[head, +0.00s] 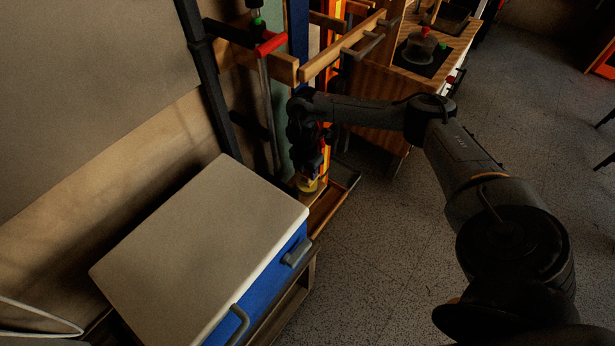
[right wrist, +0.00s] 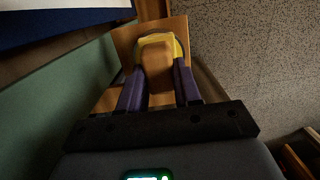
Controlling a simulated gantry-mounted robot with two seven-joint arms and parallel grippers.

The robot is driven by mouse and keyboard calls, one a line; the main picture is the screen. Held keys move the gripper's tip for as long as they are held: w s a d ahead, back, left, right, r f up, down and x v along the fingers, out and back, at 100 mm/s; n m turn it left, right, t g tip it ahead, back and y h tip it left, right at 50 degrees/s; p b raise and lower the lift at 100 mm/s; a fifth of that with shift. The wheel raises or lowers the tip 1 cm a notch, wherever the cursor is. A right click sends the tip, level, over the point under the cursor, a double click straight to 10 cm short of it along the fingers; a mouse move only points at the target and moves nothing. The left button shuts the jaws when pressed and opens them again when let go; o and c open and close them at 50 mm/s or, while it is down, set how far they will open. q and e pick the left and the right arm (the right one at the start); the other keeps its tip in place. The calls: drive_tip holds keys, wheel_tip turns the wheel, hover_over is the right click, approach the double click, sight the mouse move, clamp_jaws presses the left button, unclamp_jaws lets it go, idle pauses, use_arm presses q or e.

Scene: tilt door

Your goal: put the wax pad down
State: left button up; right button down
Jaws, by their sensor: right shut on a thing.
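The wax pad (right wrist: 157,60), a brown block with a yellow edge, sits between the two purple fingers of my right gripper (right wrist: 160,82), which is shut on it. In the head view the pad shows as a small yellow patch (head: 307,185) under my right gripper (head: 312,176), just beyond the far corner of the white-topped blue box. A wooden surface (right wrist: 125,38) lies behind the pad in the right wrist view. I cannot tell whether the pad touches it. My left gripper is not in view.
The blue box (head: 262,275) with a white lid (head: 205,240) and grey handles stands close by. A wooden rack with rails (head: 345,52) and upright boards rises behind the gripper. A wooden bench (head: 385,105) stands further back. The speckled floor at right is open.

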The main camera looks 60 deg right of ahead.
wheel_tip(320, 180, down, 2)
drive_tip(key=shift+w+f+b, duration=0.15)
drive_tip(key=shift+f+b, duration=0.1)
drive_tip(key=shift+b, duration=0.3)
drive_tip(key=shift+f, duration=0.2)
drive_tip(key=shift+d, duration=0.15)
